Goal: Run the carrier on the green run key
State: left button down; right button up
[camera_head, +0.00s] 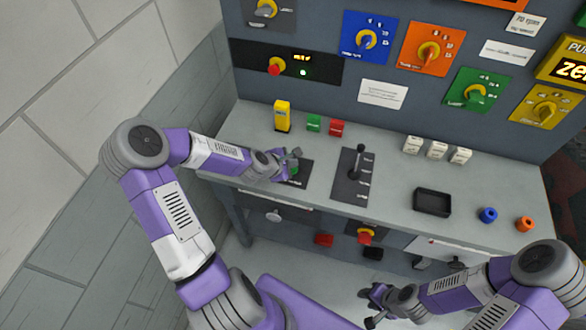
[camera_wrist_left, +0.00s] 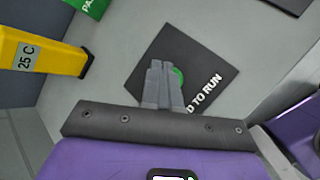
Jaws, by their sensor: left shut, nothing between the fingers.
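The green run key (camera_head: 294,171) sits on a dark square plate (camera_head: 300,179) at the left of the bench. In the left wrist view the key (camera_wrist_left: 178,75) is partly hidden behind my fingers, and the plate (camera_wrist_left: 205,62) carries white lettering ending "TO RUN". My left gripper (camera_head: 294,153) is shut and empty, its tips over the key; whether they touch it I cannot tell. My right gripper (camera_head: 366,308) is low in front of the bench, fingers apart and empty. Which thing is the carrier I cannot tell.
A yellow block (camera_head: 282,116) labelled "25 C" stands behind the plate, beside green (camera_head: 314,123) and red (camera_head: 337,128) blocks. A black lever (camera_head: 359,160) stands to the right. A black tray (camera_head: 433,203) and white blocks (camera_head: 437,150) lie further right. Dials cover the back panel.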

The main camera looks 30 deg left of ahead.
pick_arm(q)
jog(key=shift+f, duration=0.1)
dwell(0.7)
jog(key=shift+f+b, duration=0.35)
jog(key=shift+b, duration=0.05)
jog(key=shift+f+b, duration=0.4)
jog(key=shift+f, duration=0.05)
dwell(0.6)
jog(key=shift+r, duration=0.1)
dwell(3.5)
jog(key=shift+r+p, duration=0.75)
jog(key=shift+r, duration=0.05)
notch_tip(320, 180, up, 5)
jog(key=p, duration=0.4)
jog(key=shift+r, duration=0.1)
dwell(0.7)
